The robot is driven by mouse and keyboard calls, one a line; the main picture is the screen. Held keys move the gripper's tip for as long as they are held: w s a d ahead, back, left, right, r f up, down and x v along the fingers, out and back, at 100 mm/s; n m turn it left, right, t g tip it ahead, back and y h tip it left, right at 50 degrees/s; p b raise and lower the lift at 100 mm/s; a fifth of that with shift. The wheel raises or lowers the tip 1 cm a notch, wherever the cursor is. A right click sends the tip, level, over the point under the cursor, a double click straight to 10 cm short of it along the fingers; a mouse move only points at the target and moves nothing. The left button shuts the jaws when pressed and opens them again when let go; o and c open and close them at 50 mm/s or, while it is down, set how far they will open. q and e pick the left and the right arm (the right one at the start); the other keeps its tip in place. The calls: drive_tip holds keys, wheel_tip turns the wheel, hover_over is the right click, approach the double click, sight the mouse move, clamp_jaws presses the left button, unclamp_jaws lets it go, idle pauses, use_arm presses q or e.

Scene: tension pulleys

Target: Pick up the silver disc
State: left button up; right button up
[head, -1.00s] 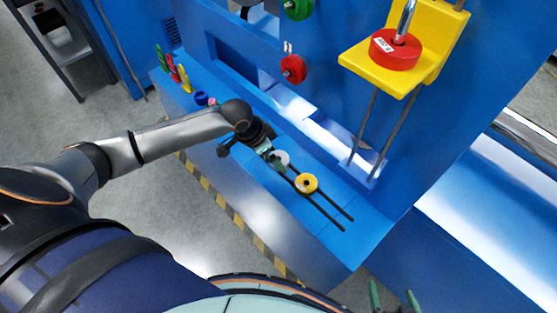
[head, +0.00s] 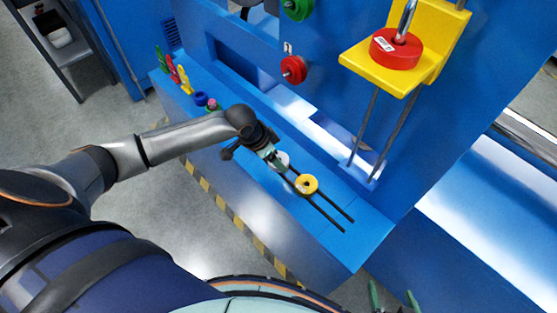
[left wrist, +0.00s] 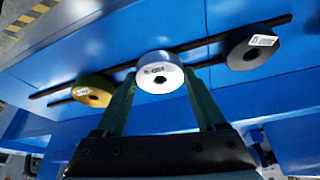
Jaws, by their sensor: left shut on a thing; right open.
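The silver disc (left wrist: 160,70) sits between the fingers of my left gripper (left wrist: 165,82) in the left wrist view, one finger against each side. It rests at the two dark rails on the blue ledge. In the head view the silver disc (head: 282,160) shows partly behind my left gripper (head: 275,160). A yellow disc (head: 306,184) lies on the rails beside it; it also shows in the left wrist view (left wrist: 92,92). My right gripper (head: 393,299) is open and empty at the bottom edge, partly cut off.
A dark disc (left wrist: 252,47) sits on the rails on the silver disc's other side. A red disc (head: 396,50) rests on a yellow bracket (head: 375,79). A smaller red disc (head: 293,69) and a green disc (head: 297,8) hang on the blue wall. Coloured pieces (head: 184,78) stand at the ledge's far end.

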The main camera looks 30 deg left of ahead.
use_arm(q)
drive_tip(key=c, duration=0.4)
drive_tip(key=shift+r, duration=0.15)
drive_tip(key=shift+r, duration=0.6)
drive_tip(key=s+a+r, duration=0.1)
drive_tip(key=s+r, duration=0.3)
drive_tip(key=s+a+r+p, duration=0.1)
drive_tip(key=s+r, duration=0.2)
drive_tip(key=s, duration=0.2)
drive_tip(key=s+a+r+p, duration=0.1)
drive_tip(key=s+r, duration=0.3)
drive_tip(key=shift+s+a+r, duration=0.15)
drive_tip(key=shift+s+r, duration=0.15)
drive_tip(key=shift+s, duration=0.05)
